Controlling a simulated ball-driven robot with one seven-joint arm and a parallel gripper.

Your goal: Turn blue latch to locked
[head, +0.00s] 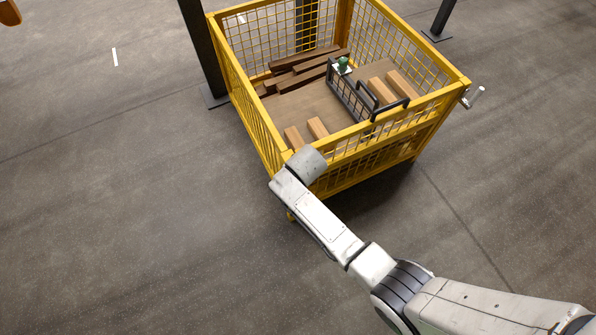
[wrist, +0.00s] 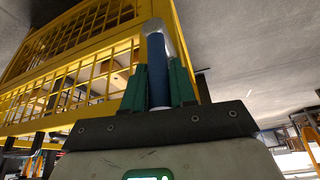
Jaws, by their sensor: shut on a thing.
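The blue latch (wrist: 157,62) shows in the wrist view as a blue round grip on a pale metal bent arm, beside the yellow mesh cage (wrist: 82,75). My gripper (wrist: 158,84) is shut on the blue grip, with one green finger on each side of it. In the head view, the end of my arm (head: 305,165) is at the cage's near left corner and hides the latch and my fingers. Whether the latch stands at locked cannot be told.
The yellow cage (head: 262,140) holds brown planks (head: 300,72), pale wood blocks (head: 317,128) and a dark wire basket (head: 350,101) with a green-topped item (head: 343,64). A metal handle (head: 473,97) sticks out at its right corner. The floor to the left is clear.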

